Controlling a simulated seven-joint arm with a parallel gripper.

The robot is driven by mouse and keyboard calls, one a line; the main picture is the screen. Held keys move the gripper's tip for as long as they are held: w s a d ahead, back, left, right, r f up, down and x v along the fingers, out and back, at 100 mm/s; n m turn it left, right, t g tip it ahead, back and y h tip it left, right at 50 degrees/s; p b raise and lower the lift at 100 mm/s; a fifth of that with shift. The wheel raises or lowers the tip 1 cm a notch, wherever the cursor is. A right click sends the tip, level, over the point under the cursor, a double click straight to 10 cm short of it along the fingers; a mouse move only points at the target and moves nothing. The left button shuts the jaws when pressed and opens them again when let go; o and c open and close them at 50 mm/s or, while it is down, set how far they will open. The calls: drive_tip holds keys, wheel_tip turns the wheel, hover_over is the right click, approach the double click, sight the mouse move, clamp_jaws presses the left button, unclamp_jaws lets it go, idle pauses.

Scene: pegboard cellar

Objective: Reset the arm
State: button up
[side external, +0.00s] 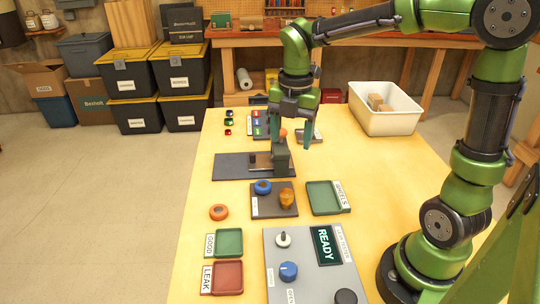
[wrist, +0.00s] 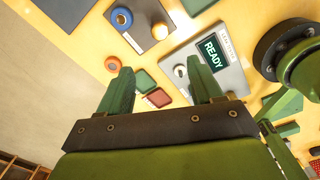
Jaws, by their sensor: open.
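My gripper (side external: 289,138) points down over the far middle of the yellow table, close to a dark upright device (side external: 281,158) with an orange ball on top. In the wrist view my gripper (wrist: 160,68) has its two green fingers spread wide, with nothing held between them. I cannot tell from the side view whether a finger touches the device. My green arm reaches in from the right.
A grey panel (side external: 285,248) reading READY lies in front. Green (side external: 229,242) and red (side external: 228,277) trays, a WHEELS tray (side external: 322,197), an orange ring (side external: 219,212) and a white bin (side external: 385,118) stand around. The table's right middle is clear.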

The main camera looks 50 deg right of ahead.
drive_tip(key=s+a+r+m+t+y, duration=0.1)
drive_tip(key=s+m+t, duration=0.2)
drive_tip(key=m, duration=1)
drive_tip(key=s+a+r+m+t+y, duration=0.1)
drive_tip(key=s+m+t, duration=0.3)
drive_tip(key=s+m, duration=0.4)
drive_tip(key=shift+a+r+m, duration=0.75)
drive_tip(key=shift+r+m, duration=0.05)
drive_tip(key=shift+m, duration=1.6)
